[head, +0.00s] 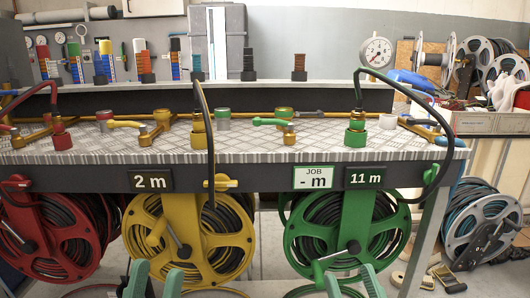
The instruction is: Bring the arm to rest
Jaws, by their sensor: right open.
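My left gripper (154,284) shows at the bottom edge of the head view, left of centre. Its two teal fingers point up and stand apart with nothing visible between them. My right gripper (353,284) shows at the bottom edge, right of centre. Its two green fingers are also apart, and it is empty. The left gripper appears in front of the lower part of the yellow hose reel (142,226). The right one appears below the green hose reel (297,236), near its crank handle. Both arms behind the fingers are out of view.
A bench with a checker-plate top (250,141) carries brass valves and hose fittings. A red reel (30,236) hangs at left. Signs read "2 m" (150,181), "JOB - m" (313,178) and "11 m" (365,178). A grey reel (482,212) stands at right.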

